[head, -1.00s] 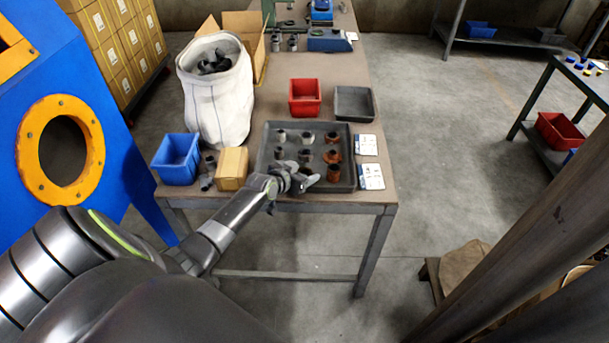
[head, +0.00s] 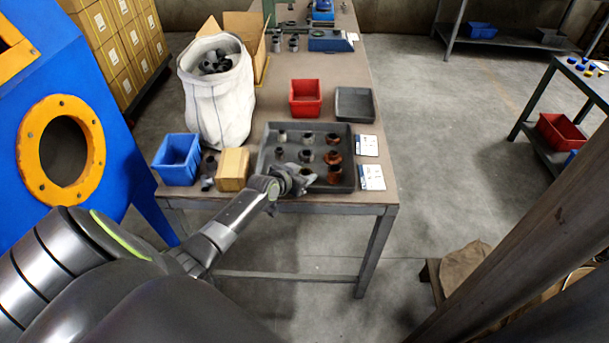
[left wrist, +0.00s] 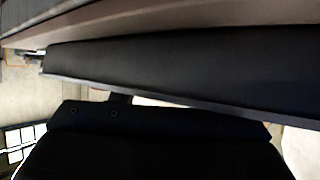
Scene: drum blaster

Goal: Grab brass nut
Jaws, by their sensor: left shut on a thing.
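A dark grey tray (head: 350,128) on the bench holds several small ring-shaped fittings in rows. Grey ones (head: 305,156) stand in the left and middle columns and copper-brown ones (head: 333,157) in the right column. My left gripper (head: 307,179) is low over the tray's front edge, left of the front copper-brown fitting (head: 334,174). It is shut on a small fitting, which its fingers mostly hide; I cannot tell whether this is the brass nut. The left wrist view shows mainly dark surfaces close up, and no fitting is clear there. My right gripper is not in view.
A tan block (head: 233,168) and a blue bin (head: 177,159) stand left of the tray. A white sack (head: 217,100) is behind them. A red bin (head: 305,97) and a small grey tray (head: 354,103) stand behind the tray. White cards (head: 367,145) lie on its right.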

